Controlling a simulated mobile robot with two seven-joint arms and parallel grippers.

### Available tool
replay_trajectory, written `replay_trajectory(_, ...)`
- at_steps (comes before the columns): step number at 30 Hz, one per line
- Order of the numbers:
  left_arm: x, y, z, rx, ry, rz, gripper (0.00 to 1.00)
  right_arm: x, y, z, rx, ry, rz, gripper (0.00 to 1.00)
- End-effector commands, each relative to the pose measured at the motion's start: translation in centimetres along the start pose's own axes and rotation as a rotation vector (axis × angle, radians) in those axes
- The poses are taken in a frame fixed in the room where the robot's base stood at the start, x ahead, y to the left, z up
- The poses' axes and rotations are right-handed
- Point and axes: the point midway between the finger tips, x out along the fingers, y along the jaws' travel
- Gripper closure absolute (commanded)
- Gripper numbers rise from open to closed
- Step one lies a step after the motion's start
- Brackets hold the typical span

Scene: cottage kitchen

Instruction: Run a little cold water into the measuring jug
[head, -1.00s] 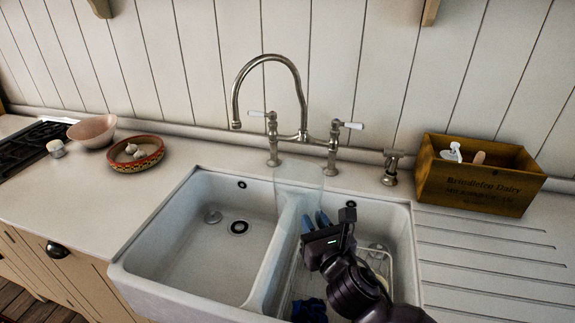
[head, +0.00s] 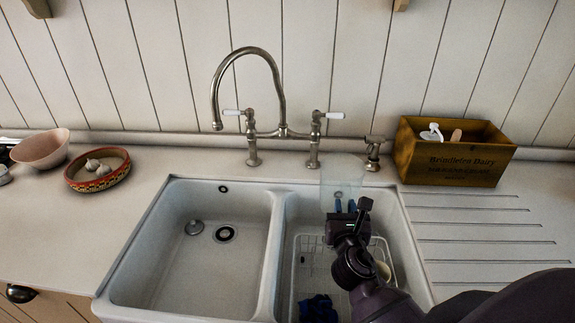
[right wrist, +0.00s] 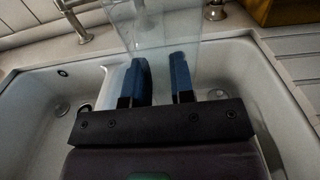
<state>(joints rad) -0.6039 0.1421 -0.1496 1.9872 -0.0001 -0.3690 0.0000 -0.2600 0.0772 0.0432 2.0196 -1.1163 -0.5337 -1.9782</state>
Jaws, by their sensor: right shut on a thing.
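The clear measuring jug (head: 342,176) is faint and see-through, at the back of the right basin. My right gripper (head: 345,207) is shut on it; the blue fingers show on either side of the jug's wall in the right wrist view (right wrist: 162,75). The jug's base and any contents are hard to make out. The bridge tap (head: 283,132) stands behind the sink; its arched spout (head: 217,124) ends over the left side, apart from the jug. It has two white-tipped levers, one on the left (head: 231,112) and one on the right (head: 335,115). My left gripper is out of view.
The double sink (head: 272,250) has a divider between its basins. The left basin (head: 170,265) is empty. The right basin holds a wire rack (head: 302,265) and a dark blue item (head: 318,308). A wooden crate (head: 455,165) stands right; a garlic bowl (head: 98,168) stands left.

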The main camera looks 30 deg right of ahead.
Motion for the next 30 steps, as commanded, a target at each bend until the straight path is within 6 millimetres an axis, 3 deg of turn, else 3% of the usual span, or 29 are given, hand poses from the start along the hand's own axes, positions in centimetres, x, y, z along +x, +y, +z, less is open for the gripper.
replay_trajectory(5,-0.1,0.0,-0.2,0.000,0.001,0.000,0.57,2.4,-0.5,0.0,-0.002,-0.004,-0.014,1.00)
replay_trajectory(18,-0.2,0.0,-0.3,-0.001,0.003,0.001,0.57,11.7,-0.6,0.0,-0.002,-0.003,-0.014,1.00)
replay_trajectory(30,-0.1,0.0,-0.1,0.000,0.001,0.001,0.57,15.5,-0.6,0.0,-0.002,-0.003,-0.012,1.00)
